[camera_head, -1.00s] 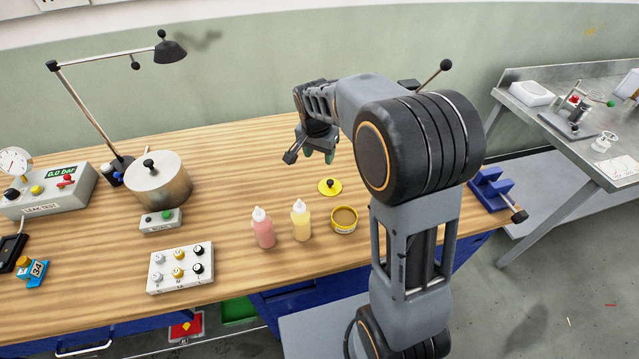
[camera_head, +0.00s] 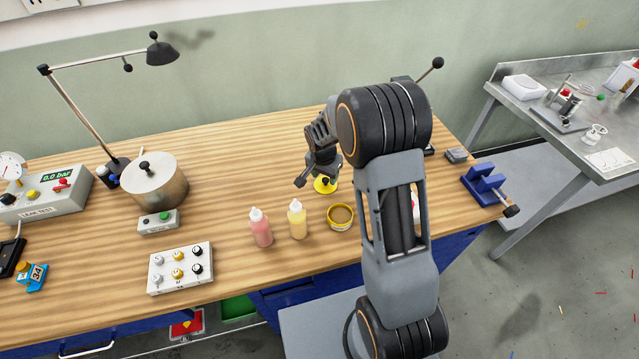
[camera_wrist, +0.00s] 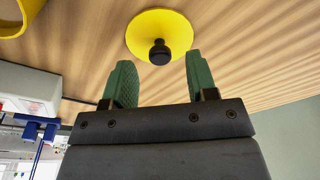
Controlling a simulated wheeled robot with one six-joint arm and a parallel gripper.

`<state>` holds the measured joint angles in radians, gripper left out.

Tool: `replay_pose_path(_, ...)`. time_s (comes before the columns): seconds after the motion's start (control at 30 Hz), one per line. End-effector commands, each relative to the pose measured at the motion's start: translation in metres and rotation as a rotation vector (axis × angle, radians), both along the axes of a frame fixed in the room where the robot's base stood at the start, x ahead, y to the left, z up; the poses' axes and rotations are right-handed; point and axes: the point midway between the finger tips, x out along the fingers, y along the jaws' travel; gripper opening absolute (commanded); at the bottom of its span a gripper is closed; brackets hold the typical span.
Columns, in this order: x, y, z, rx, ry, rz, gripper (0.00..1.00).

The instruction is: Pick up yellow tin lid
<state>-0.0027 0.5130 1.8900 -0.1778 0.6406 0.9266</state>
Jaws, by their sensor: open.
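The yellow tin lid (camera_head: 325,186) lies flat on the wooden bench, just behind the open yellow tin (camera_head: 341,217). It is a round disc with a black knob in its middle. In the wrist view the lid (camera_wrist: 160,30) is ahead of my gripper (camera_wrist: 158,82), with the knob in line with the gap between the two green fingers. The fingers are open and empty, and I see no contact with the knob. In the head view my gripper (camera_head: 314,178) is close to the lid, and its fingertips are mostly hidden. The tin (camera_wrist: 15,15) shows at the wrist view's corner.
A pink bottle (camera_head: 261,228) and a pale yellow bottle (camera_head: 297,219) stand left of the tin. A knob panel (camera_head: 180,268), a metal pot (camera_head: 155,181) and a lamp (camera_head: 75,110) are farther left. A blue vise (camera_head: 485,186) sits at the bench's right end.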

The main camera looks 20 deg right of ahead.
Motion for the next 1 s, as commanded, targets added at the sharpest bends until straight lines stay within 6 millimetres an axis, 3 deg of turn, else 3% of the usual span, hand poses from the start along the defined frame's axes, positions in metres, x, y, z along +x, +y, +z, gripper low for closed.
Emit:
replay_pose_path(0.2,0.002,-0.002,-0.018,-0.001,0.001,0.001,0.53)
replay_pose_path(0.47,0.002,-0.002,-0.020,0.000,-0.001,0.001,0.53)
replay_pose_path(1.0,0.002,-0.002,-0.020,-0.001,-0.001,0.001,0.01)
